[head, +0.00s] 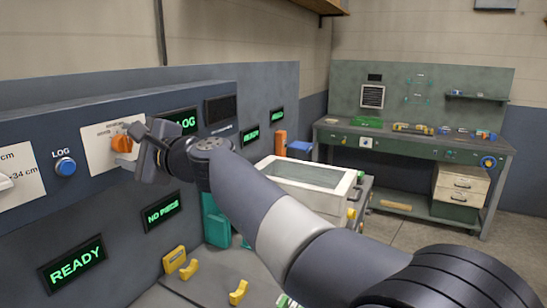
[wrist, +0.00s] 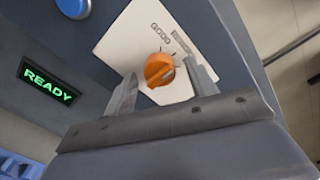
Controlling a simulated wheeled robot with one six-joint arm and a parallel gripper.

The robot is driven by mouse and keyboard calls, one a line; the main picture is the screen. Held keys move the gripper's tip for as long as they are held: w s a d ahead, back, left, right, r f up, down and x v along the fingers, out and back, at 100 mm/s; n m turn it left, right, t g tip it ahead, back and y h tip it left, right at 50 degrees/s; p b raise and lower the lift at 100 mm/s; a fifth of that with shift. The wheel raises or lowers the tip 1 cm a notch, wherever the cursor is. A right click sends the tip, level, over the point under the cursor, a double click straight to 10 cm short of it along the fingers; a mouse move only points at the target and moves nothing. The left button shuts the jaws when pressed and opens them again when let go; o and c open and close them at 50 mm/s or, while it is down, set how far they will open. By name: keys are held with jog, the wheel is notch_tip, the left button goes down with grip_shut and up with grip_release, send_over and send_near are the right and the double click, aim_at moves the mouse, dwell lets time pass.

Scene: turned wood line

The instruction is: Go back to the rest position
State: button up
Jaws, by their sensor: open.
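My gripper (head: 143,145) is at the control panel (head: 60,122) on the left in the head view, close to an orange knob (head: 121,143). In the wrist view my gripper (wrist: 163,90) has its two fingers spread, one on each side of the orange knob (wrist: 159,70). The knob sits on a white plate (wrist: 125,45) with lettering above it. I cannot tell whether the fingers touch the knob. My arm stretches from the lower right of the head view to the panel.
A blue LOG button (head: 65,167) is left of the knob. Below are lit displays, one reading READY (head: 75,263). Yellow blocks (head: 238,292) lie on the surface below. A white lidded box (head: 305,185) stands behind my arm. A green workbench (head: 420,140) is at the back right.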

jog(key=shift+w+a+r+m+p, duration=0.1)
jog(key=shift+a+r+m+p, duration=0.25)
jog(key=shift+p, duration=0.2)
jog(key=shift+d+m+p, duration=0.2)
jog(key=shift+m+p, duration=0.65)
jog(key=shift+m, duration=0.1)
jog(key=shift+a+f+m+p, duration=0.1)
jog(key=shift+m+p, duration=0.7)
jog(key=m+p, duration=0.4)
jog(key=p, duration=0.1)
jog(key=b+v, duration=0.3)
jog(key=v, duration=0.8)
jog(key=shift+f+m, duration=0.25)
jog(key=shift+m, duration=0.15)
jog(key=shift+a, duration=0.15)
